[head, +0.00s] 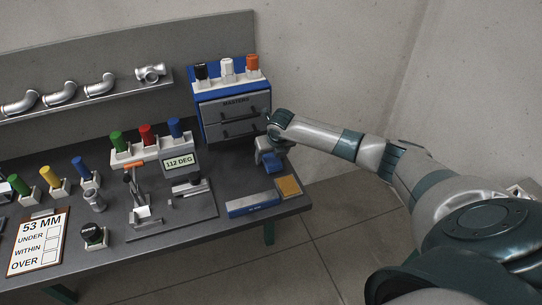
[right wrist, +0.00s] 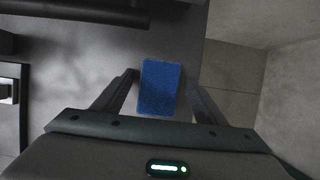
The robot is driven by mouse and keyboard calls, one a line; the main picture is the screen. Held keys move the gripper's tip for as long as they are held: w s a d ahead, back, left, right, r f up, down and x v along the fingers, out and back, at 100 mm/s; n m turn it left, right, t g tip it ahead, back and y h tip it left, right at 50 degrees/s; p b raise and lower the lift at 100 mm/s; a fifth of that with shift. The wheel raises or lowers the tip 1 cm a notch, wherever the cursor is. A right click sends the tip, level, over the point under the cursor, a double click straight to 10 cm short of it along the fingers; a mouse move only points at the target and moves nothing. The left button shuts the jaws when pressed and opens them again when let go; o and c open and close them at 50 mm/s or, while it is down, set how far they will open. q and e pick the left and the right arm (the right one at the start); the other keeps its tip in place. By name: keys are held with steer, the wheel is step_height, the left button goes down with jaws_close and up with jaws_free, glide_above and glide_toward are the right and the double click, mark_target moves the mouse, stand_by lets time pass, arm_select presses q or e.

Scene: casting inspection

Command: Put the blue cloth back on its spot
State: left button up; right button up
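The blue cloth (right wrist: 160,87) shows in the right wrist view as a small blue rectangle between the two fingers of my right gripper (right wrist: 161,76). The fingers are spread, with a narrow gap on either side of the cloth. In the head view my right gripper (head: 270,160) points down at the right end of the bench, in front of the drawer unit. The cloth is mostly hidden by it there. I cannot tell its exact height above the bench. My left gripper is not in view.
The grey drawer unit (head: 236,113) stands behind the gripper.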

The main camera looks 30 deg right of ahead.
stand_by(0.3)
steer(key=shift+b, duration=0.45)
steer(key=b+v, duration=0.4)
steer(key=v, duration=1.3)
steer(key=shift+r+b, duration=0.35)
steer(key=shift+r, duration=0.05)
steer(key=shift+a, duration=0.15)
